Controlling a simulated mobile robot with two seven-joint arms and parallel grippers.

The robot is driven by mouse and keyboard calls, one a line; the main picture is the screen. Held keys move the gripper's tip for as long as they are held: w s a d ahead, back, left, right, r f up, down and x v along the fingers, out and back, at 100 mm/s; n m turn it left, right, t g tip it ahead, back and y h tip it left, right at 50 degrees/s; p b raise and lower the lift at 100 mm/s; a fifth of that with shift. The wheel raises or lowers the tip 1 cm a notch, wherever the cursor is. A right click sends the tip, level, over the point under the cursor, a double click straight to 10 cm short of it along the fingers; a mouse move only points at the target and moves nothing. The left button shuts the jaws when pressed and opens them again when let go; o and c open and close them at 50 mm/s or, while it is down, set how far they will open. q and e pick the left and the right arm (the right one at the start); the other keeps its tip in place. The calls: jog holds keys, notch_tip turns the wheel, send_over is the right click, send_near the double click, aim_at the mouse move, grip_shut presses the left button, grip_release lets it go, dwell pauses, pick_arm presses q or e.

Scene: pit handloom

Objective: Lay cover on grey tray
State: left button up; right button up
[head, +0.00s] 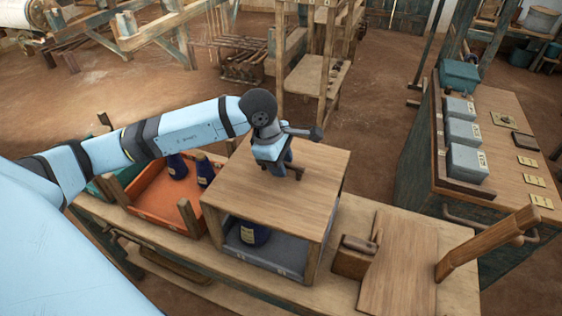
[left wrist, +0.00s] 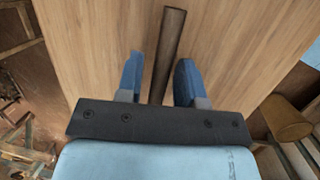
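The cover (head: 250,190), a flat wooden board with a bar handle, lies level over the grey tray (head: 285,258), at the tops of the wooden corner posts. A dark blue bottle (head: 254,234) shows in the tray under it; the tray's far part is hidden. My left gripper (head: 291,168) is at the handle on top of the cover. In the left wrist view the cover (left wrist: 95,45) fills the middle, and the handle (left wrist: 169,45) runs between the two blue fingers (left wrist: 160,80), with gaps beside it. My right gripper is not in view.
An orange tray (head: 150,205) with blue bottles (head: 178,166) stands left of the grey tray on the bench. A wooden block (head: 350,263) and a slanted board (head: 400,270) are at the right. Grey boxes (head: 466,162) stand on a separate table further right.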

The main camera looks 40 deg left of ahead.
aim_at(266, 176)
pick_arm(q)
jog(key=shift+o, duration=0.6)
jog(key=b+v, duration=0.1)
jog(key=v, duration=1.2)
jog(key=shift+r+b, duration=0.3)
jog(key=shift+r, duration=0.05)
jog(key=shift+s, duration=0.15)
